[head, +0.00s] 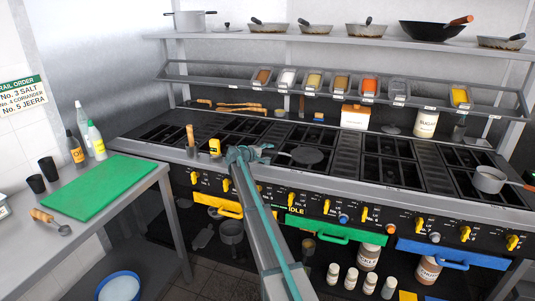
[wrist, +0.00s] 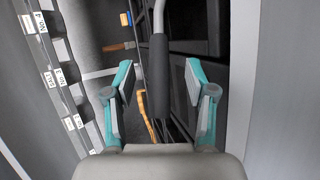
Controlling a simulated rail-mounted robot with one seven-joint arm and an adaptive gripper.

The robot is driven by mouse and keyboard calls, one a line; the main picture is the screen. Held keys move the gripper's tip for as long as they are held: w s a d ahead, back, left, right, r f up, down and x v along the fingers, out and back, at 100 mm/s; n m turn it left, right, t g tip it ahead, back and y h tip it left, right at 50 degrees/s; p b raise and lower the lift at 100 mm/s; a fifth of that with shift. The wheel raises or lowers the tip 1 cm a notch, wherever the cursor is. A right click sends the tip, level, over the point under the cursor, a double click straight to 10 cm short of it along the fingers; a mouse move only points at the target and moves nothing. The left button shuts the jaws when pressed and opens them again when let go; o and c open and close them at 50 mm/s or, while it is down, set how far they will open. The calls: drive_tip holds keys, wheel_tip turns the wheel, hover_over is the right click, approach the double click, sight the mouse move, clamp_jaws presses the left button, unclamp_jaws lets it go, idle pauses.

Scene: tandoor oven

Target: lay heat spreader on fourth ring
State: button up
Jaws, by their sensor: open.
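A flat dark round plate (head: 307,156), which looks like the heat spreader, is over the middle-left part of the cooktop. Its handle points left towards my gripper (head: 248,154). In the wrist view a dark grey handle grip (wrist: 162,85) with a thin metal rod lies between my open fingers (wrist: 160,100), with a gap on both sides. The plate itself is outside the wrist view. The cooktop (head: 400,150) has several black burner grates in a row. I cannot tell from markings which ring is the fourth.
A yellow item (head: 215,146) and an upright wooden handle (head: 190,136) stand left of my gripper. A saucepan (head: 489,179) is at the far right. A spice rail (head: 340,92) runs behind the cooktop. A green board (head: 100,187) lies on the left counter.

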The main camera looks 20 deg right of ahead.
drive_tip(key=shift+a, duration=0.1)
drive_tip(key=v, duration=1.2)
